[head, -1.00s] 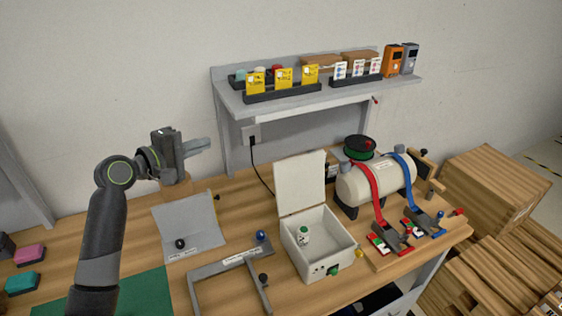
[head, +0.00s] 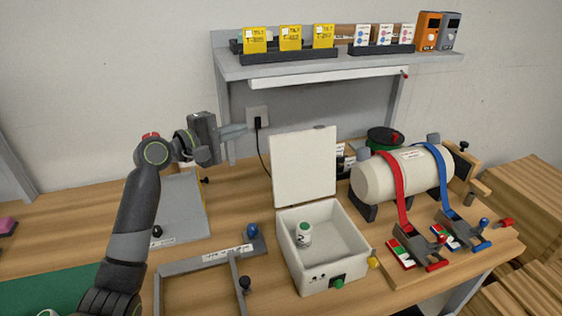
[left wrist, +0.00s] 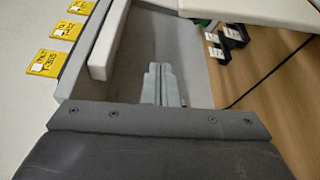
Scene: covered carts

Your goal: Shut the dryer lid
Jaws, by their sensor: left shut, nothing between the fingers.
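The dryer is a white open box (head: 346,271) on the bench with a green-lidded white jar (head: 304,234) inside. Its white lid (head: 304,168) stands upright along the back edge, open. My left gripper (head: 240,130) is shut and empty, in the air to the left of the lid and in front of the back wall, apart from the lid. Its closed fingers (left wrist: 161,85) point at the shelf back in the left wrist view, where a white panel that looks like the lid (left wrist: 250,10) shows at the top. My right gripper is not in view.
A shelf (head: 340,66) with yellow cards and small boxes hangs above. A white tank (head: 385,178) with red and blue straps stands right of the dryer. A grey frame (head: 210,262) lies to its left. A black cable (head: 261,150) hangs behind.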

